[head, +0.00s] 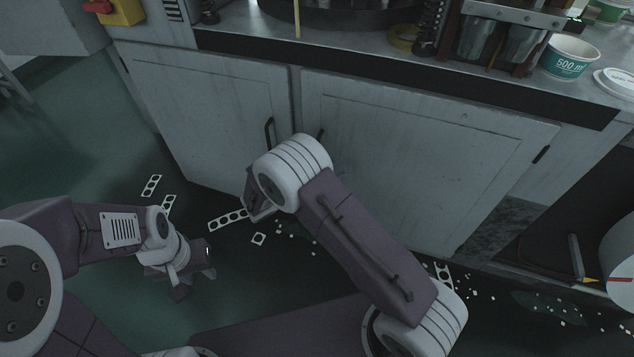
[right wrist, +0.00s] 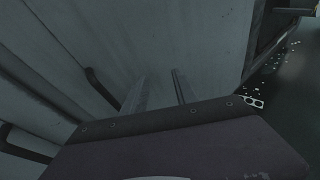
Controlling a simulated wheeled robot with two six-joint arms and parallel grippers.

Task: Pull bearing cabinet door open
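The cabinet has two closed grey doors, a left door (head: 210,105) and a right door (head: 420,150). A dark bar handle (head: 268,132) is on the left door, and another handle (head: 321,134) shows partly by the right door's left edge. My right gripper is mostly hidden behind its wrist in the head view. In the right wrist view the right gripper (right wrist: 158,92) has its fingers apart with nothing seen between them, close to the door face. Two dark handles (right wrist: 102,88) lie left of the fingers. My left gripper (head: 195,282) hangs low over the floor, open and empty.
The countertop (head: 235,20) above holds a paper cup (head: 569,57), a lid (head: 615,82) and machinery. White perforated scraps (head: 228,220) and small bits litter the floor. A dark open bay (head: 560,215) is right of the cabinet.

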